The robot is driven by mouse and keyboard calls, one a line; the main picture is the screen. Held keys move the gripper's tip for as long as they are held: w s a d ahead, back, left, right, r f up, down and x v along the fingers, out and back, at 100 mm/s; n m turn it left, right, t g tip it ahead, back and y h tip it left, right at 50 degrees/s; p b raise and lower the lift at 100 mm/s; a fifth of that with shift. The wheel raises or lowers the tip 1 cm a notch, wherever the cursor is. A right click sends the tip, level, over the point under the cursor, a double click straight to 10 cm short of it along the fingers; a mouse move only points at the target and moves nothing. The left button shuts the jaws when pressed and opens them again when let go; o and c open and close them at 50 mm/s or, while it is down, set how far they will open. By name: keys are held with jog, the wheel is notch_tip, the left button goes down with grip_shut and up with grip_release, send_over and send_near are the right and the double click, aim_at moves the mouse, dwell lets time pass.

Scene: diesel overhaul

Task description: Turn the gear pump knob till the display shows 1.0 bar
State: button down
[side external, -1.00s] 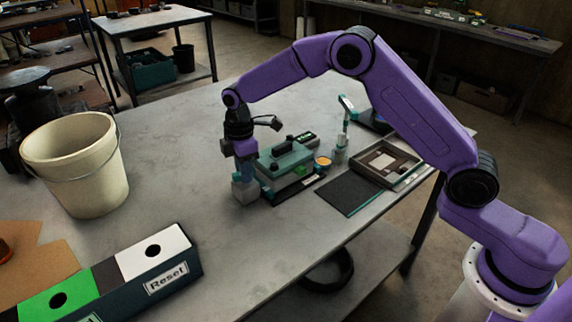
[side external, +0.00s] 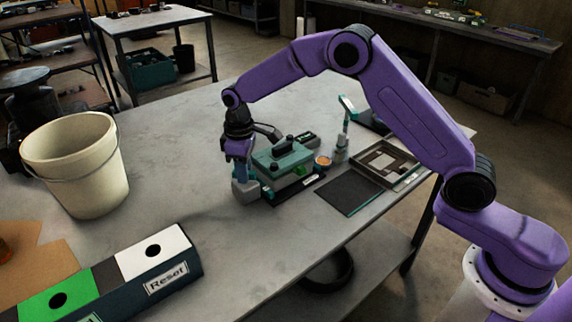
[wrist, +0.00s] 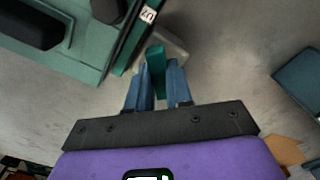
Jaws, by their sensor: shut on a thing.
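The gear pump, a grey block (side external: 246,191), stands at the left end of a teal unit (side external: 284,157) on the table. In the wrist view the grey block (wrist: 172,45) lies under the fingertips. My gripper (side external: 241,178) points down over the block. In the wrist view its blue fingers (wrist: 158,80) are shut on a teal upright knob (wrist: 155,64), one finger on each side. A small white display (wrist: 148,14) shows beside the block in the wrist view; its digits are small and turned, so I cannot read them surely.
A dark mat (side external: 349,196) and a framed tray (side external: 388,162) lie to the right of the unit. A cream bucket (side external: 76,168) stands at the left. A long box with a Reset label (side external: 165,280) is at front left.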

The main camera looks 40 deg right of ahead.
jog(key=shift+m, duration=0.7)
jog(key=m, duration=0.2)
jog(key=shift+m, duration=0.4)
jog(key=c, duration=1)
grip_release()
jog(key=shift+c, duration=0.2)
jog(key=shift+r, duration=2.75)
jog(key=shift+r, duration=0.1)
jog(key=shift+r, duration=1.9)
